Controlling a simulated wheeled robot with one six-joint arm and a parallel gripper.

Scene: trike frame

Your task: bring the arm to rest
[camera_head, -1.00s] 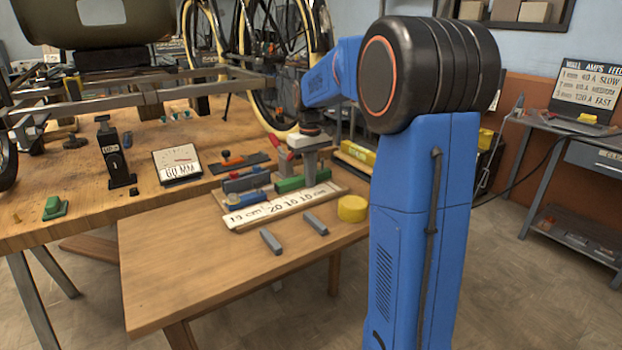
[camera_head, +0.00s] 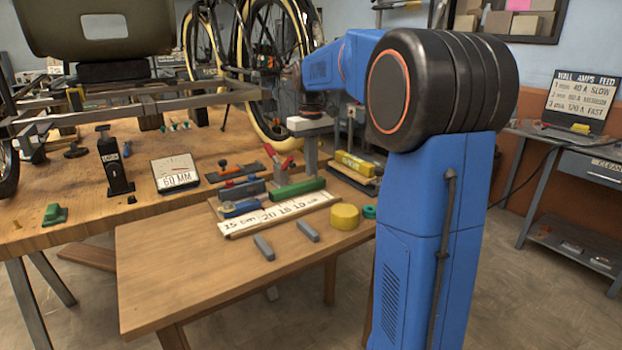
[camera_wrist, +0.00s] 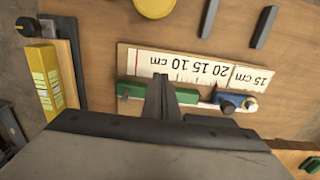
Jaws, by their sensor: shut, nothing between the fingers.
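My gripper (camera_wrist: 165,88) is shut and empty, with its two fingers together in the wrist view. In the head view my gripper (camera_head: 311,165) points down above the right end of the green block (camera_head: 298,189). In the wrist view the green block (camera_wrist: 130,90) shows beyond the fingers, partly covered by them. I cannot tell the exact height of the fingertips above it. My blue arm (camera_head: 345,62) is bent over the small table from the right.
A marked board (camera_head: 280,212), two grey bars (camera_head: 308,231) and a yellow cylinder (camera_head: 345,216) are on the small table (camera_head: 190,270). A yellow box (camera_head: 355,163) lies behind. The workbench (camera_head: 90,205) holds the trike frame. The small table's front left is clear.

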